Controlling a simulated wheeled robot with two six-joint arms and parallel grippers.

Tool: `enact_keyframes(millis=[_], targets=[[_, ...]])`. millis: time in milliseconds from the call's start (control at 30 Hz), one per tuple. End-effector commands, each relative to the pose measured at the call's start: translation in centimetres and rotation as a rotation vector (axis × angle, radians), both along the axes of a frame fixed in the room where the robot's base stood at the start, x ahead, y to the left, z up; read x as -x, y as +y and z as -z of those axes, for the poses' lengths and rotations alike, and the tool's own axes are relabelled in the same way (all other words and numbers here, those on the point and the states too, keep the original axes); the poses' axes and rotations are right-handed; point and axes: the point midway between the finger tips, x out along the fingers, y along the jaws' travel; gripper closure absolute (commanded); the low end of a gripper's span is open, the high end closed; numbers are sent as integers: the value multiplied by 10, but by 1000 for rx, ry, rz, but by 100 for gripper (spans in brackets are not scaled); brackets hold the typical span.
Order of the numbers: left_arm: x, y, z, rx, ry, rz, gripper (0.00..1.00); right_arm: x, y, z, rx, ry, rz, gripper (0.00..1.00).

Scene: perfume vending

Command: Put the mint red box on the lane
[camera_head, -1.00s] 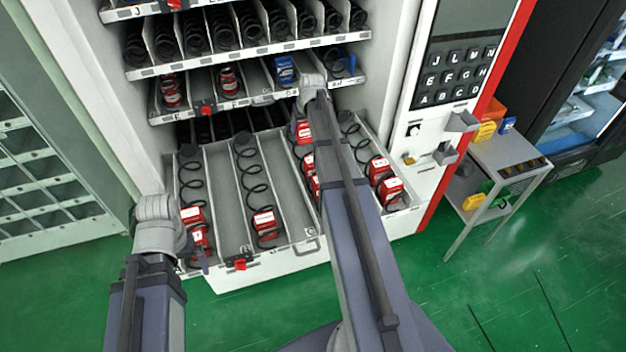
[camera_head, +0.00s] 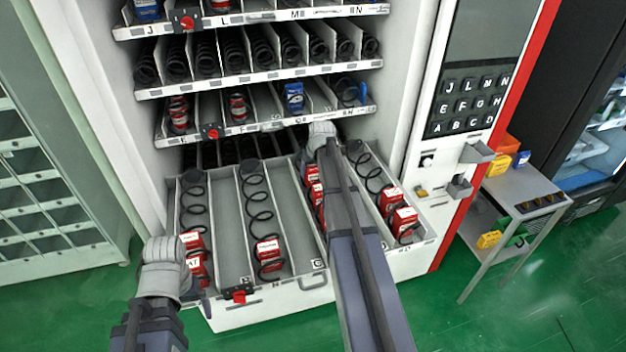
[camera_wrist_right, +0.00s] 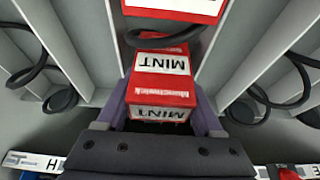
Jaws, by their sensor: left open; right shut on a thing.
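My right gripper (camera_wrist_right: 160,120) is shut on a red box labelled MINT (camera_wrist_right: 162,66), with a purple finger on each side of it. The box is low in a lane of the pulled-out bottom tray (camera_head: 292,304), and a black coil crosses beside its far end. A second red MINT box (camera_wrist_right: 180,5) is ahead in the same lane.
Red boxes stand in coils at the left lane (camera_head: 192,241), the second lane (camera_head: 268,250) and the right lane (camera_head: 403,218). An upper shelf (camera_head: 270,122) with cans and a blue box overhangs the tray's back. A small side table (camera_head: 520,187) stands right of the machine.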

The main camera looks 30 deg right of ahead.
Motion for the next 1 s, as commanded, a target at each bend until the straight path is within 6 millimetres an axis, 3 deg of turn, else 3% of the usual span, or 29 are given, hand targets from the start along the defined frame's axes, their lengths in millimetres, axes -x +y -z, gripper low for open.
enact_keyframes(millis=[33, 167, 600, 633, 867, 1000], targets=[[0, 0, 13, 0, 0, 1, 2, 0, 0, 13, 0, 0, 0, 92], [0, 0, 26, -1, 0, 5, 2, 0, 0, 26, 0, 0, 0, 92], [0, 0, 29, -1, 0, 6, 2, 0, 0, 29, 0, 0, 0, 92], [0, 0, 28, -1, 0, 6, 2, 0, 0, 28, 0, 0, 0, 28], [0, 0, 27, -1, 0, 6, 2, 0, 0, 27, 0, 0, 0, 2], [0, 0, 27, -1, 0, 6, 2, 0, 0, 27, 0, 0, 0, 2]])
